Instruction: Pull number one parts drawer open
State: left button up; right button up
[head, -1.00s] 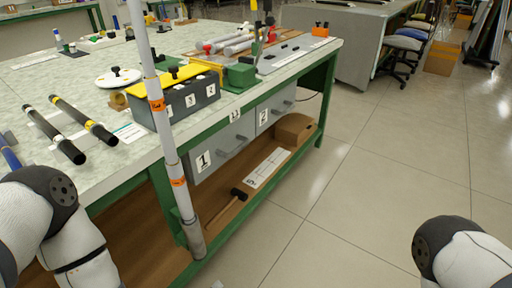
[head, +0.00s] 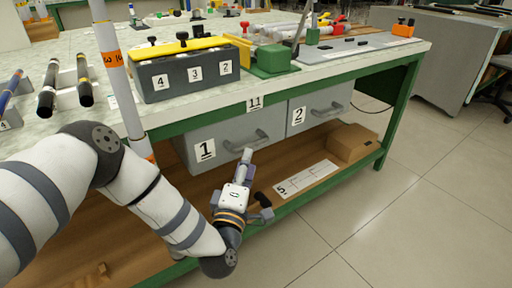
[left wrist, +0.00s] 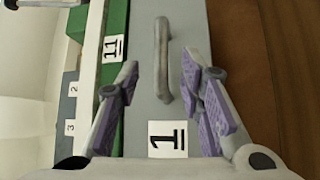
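Drawer number one (head: 218,141) is a grey drawer under the bench top, marked "1", with a grey bar handle (head: 247,141). Its front looks about level with drawer number two (head: 318,107), so it appears closed. My left gripper (head: 247,160) is just below and in front of the handle. In the left wrist view, my left gripper (left wrist: 160,72) is open, its purple-padded fingers spread on either side of the handle's line. The handle (left wrist: 162,62) lies ahead between the fingertips; I cannot tell whether they touch it. My right gripper is not in view.
The green bench frame (head: 400,110) and a lower wooden shelf (head: 120,240) surround the drawers. A cardboard box (head: 352,143) and a white sheet (head: 306,178) lie on the shelf. The floor (head: 430,200) at right is clear.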

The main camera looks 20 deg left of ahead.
aim_at(252, 148)
pick_arm(q)
jog(key=w, duration=0.2)
jog(key=w+b, duration=0.1)
jog(key=w, duration=0.4)
jog(key=shift+w+a+r, duration=0.15)
jog(key=shift+a+r, duration=0.15)
jog(key=shift+r, duration=0.1)
jog(key=shift+c, duration=0.4)
grip_shut()
